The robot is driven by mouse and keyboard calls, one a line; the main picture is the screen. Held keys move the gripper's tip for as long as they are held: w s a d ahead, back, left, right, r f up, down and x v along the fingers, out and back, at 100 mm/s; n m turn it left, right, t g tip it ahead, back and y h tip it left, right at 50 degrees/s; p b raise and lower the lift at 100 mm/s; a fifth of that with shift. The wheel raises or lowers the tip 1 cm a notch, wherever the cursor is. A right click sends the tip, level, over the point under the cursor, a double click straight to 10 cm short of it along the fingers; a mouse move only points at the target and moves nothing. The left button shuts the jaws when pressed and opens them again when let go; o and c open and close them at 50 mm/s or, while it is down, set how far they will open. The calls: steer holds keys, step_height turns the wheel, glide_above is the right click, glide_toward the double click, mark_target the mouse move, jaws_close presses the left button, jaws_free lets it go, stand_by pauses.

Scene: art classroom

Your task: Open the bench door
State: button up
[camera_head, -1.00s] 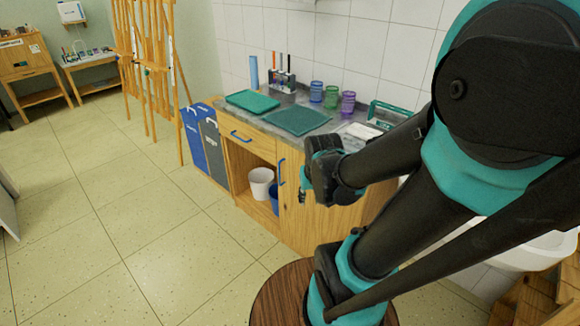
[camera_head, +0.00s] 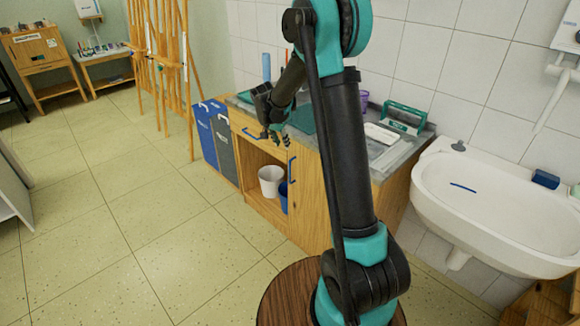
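The wooden bench (camera_head: 251,203) stands against the tiled wall. Its door (camera_head: 306,212) is the right front panel, with a blue vertical handle (camera_head: 292,169), and looks closed. My arm's forearm crosses in front of the door's right part. My gripper (camera_head: 275,137) hangs in front of the bench's top edge, up and left of the door handle and apart from it. Its fingers point down near the drawer and its blue handle (camera_head: 249,132). The fingers are small and dark, so I cannot tell whether they are open or shut. Nothing is visibly held.
A white bucket (camera_head: 270,181) and a blue bucket (camera_head: 283,196) are in the open compartment left of the door. Blue and grey bins (camera_head: 213,140) stand left of the bench. A white sink (camera_head: 490,205) is at right. Floor at left is clear.

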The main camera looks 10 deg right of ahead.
steer(key=x, duration=1.7)
steer(key=shift+w+f, duration=0.25)
steer(key=shift+w, duration=0.15)
steer(key=shift+c, duration=0.4)
jaws_close()
